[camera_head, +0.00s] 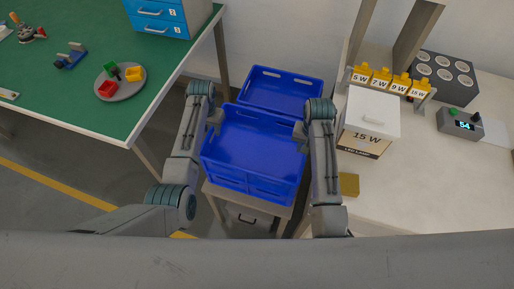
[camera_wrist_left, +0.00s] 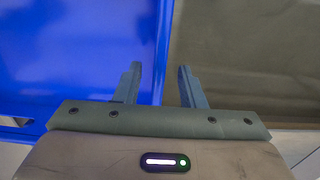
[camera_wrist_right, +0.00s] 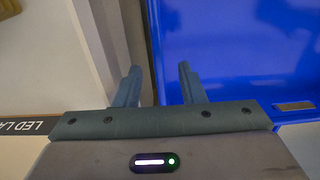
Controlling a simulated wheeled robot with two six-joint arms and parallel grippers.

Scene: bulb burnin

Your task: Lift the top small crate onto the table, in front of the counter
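The top small crate (camera_head: 253,140) is blue, empty and open-topped. It sits on a stack of like crates on a low stand, between the two tables. My left gripper (camera_head: 215,120) is at its left rim and my right gripper (camera_head: 300,132) at its right rim. In the left wrist view the fingers (camera_wrist_left: 160,88) are apart, with the crate's edge between them. In the right wrist view the fingers (camera_wrist_right: 158,88) are also apart, with the blue wall's edge between them. The counter (camera_head: 460,124), a grey box with a lit display, stands on the pale table (camera_head: 400,200) at the right.
Another blue crate (camera_head: 280,88) lies behind the stack. A 15 W lamp box (camera_head: 369,120), a yellow block (camera_head: 348,185) and a rack of yellow tags (camera_head: 390,82) stand on the pale table. A green-topped table (camera_head: 70,90) is at the left.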

